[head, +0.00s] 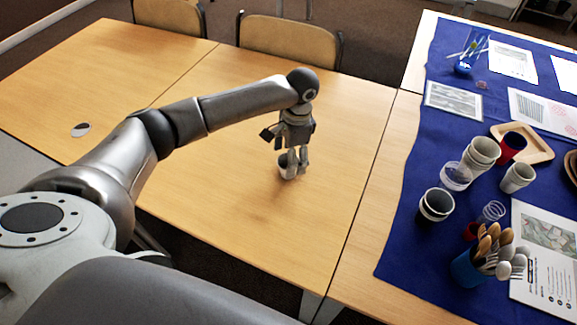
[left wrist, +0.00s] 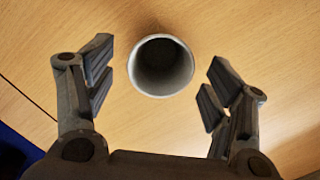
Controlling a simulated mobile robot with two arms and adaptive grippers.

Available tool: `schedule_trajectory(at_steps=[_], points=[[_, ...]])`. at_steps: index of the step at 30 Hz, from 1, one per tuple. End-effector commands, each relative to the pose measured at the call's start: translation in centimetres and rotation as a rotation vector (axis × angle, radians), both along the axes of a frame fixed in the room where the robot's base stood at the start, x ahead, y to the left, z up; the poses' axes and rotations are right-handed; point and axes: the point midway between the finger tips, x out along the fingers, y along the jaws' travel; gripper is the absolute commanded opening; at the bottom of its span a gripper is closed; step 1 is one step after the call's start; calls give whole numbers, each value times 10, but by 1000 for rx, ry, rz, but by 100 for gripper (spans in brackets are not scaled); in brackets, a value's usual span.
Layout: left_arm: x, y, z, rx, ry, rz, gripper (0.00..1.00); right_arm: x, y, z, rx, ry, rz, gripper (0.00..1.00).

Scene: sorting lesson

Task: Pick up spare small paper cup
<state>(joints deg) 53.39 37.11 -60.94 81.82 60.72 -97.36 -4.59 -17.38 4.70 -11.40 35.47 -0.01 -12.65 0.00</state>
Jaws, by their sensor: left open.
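A small pale paper cup (head: 285,170) stands upright on the wooden table (head: 340,120), apart from the other cups. In the left wrist view I look down into the open mouth of the cup (left wrist: 161,66), which lies between the finger pads and a little ahead of them. My left gripper (head: 294,160) is open just above and around the cup. In the left wrist view its fingers (left wrist: 160,85) are apart, with a gap on both sides of the cup. The fingers partly hide the cup in the head view. My right gripper is not in view.
A blue cloth (head: 410,245) covers the right table, with several cups (head: 436,205), a wooden tray (head: 537,148), printed sheets (head: 452,101) and a blue holder of utensils (head: 467,271). Two chairs (head: 290,38) stand behind. The wooden table around the cup is mostly clear.

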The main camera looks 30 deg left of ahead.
Motion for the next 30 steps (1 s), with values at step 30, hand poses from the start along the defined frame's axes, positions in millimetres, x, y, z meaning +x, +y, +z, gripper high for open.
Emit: schedule_trajectory(at_steps=[30], points=[[-2, 2, -23, 1, -2, 0, 42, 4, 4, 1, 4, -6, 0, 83]])
